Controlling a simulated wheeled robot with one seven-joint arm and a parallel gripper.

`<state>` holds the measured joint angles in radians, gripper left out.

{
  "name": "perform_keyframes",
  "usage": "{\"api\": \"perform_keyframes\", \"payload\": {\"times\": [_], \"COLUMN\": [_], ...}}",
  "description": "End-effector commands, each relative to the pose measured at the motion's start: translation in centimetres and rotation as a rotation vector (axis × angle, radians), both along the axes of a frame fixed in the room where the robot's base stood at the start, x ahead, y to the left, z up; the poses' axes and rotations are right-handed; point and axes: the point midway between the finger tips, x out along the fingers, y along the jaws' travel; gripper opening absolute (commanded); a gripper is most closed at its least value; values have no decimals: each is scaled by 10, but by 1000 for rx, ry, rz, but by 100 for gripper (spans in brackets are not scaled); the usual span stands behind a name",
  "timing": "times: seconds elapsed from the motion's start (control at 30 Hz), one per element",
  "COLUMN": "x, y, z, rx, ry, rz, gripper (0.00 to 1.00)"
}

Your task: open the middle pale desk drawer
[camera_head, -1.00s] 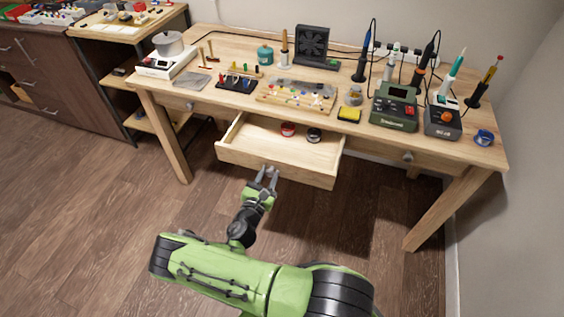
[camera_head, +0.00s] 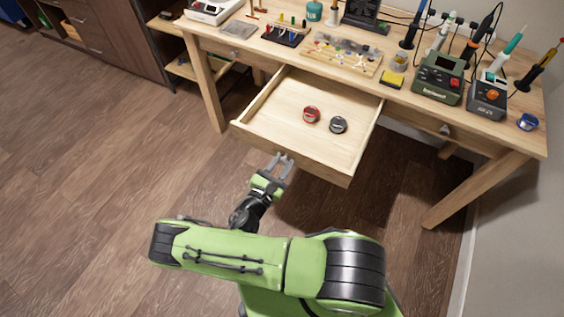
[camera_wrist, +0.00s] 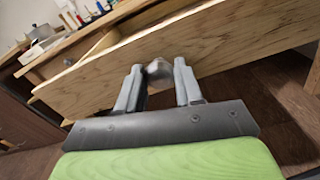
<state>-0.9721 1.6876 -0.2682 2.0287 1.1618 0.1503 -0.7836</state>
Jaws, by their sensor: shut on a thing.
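The middle pale drawer (camera_head: 300,160) stands well out from the desk (camera_head: 405,105), its inside in full view. My gripper (camera_head: 284,160) is at the drawer's front face. In the wrist view my gripper (camera_wrist: 158,82) is shut on the drawer's knob (camera_wrist: 158,70), a grey metal piece between the two fingers. The drawer front (camera_wrist: 225,40) fills the view beyond the fingers. In the head view the fingers hide most of the knob.
Soldering stations (camera_head: 440,78) and several tools crowd the desktop. Side drawers with knobs (camera_head: 445,130) flank the middle one. Desk legs (camera_head: 470,190) stand at both sides. A dark cabinet (camera_head: 110,40) is at the upper left. The wooden floor (camera_head: 90,190) at the left is clear.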

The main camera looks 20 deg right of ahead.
Motion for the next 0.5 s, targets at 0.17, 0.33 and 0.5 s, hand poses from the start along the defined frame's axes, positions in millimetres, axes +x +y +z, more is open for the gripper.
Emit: {"api": "perform_keyframes", "payload": {"times": [0.17, 0.33, 0.5], "x": [-1, 0, 0], "y": [0, 0, 0], "z": [-1, -1, 0], "rx": [1, 1, 1], "ry": [2, 2, 1], "rz": [-3, -3, -1], "gripper": [0, 48, 61]}}
